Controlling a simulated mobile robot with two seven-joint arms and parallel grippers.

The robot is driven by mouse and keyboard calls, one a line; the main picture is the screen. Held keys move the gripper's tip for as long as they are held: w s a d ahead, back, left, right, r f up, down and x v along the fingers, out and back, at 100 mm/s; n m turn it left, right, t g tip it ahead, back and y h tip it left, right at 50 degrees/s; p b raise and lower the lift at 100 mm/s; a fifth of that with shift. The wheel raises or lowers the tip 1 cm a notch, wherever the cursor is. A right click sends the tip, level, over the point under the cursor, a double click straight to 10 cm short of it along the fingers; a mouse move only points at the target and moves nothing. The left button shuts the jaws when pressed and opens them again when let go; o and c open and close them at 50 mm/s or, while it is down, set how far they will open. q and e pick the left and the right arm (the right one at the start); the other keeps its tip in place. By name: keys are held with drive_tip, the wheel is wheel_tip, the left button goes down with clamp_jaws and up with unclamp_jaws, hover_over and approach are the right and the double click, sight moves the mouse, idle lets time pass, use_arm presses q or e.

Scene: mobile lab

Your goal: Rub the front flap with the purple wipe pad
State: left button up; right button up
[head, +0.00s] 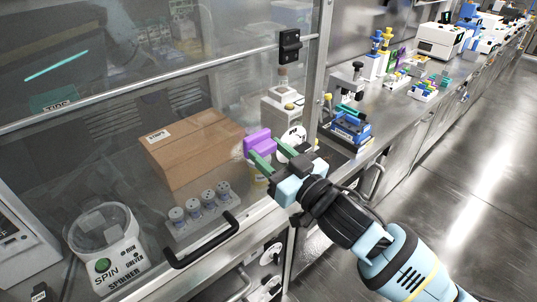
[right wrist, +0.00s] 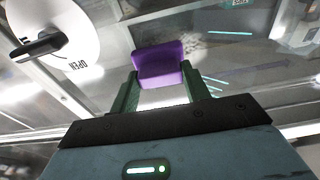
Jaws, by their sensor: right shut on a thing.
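The purple wipe pad (head: 258,142) is held between the green fingers of my right gripper (head: 271,156). In the right wrist view the pad (right wrist: 158,63) sits at the tips of the fingers of my right gripper (right wrist: 160,82). The front flap seems to be the clear pane (head: 110,125) of the steel cabinet, with a black bar handle (head: 203,243) at its lower edge. The pad is in front of the pane's right part; I cannot tell if they touch. In the right wrist view a dark speckled smudge (right wrist: 203,50) shows beside the pad. My left gripper is out of view.
Behind the pane are a cardboard box (head: 190,150), a rack of grey-capped vials (head: 203,208) and a round spinner (head: 105,240). A white dial marked OPEN (right wrist: 75,30) is near my right gripper. A bench (head: 400,110) with lab devices runs right; the floor (head: 480,140) there is clear.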

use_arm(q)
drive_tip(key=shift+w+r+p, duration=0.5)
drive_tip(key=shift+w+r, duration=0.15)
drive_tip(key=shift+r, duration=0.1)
use_arm(e)
drive_tip(key=w+d, duration=0.2)
drive_tip(key=shift+d, duration=0.35)
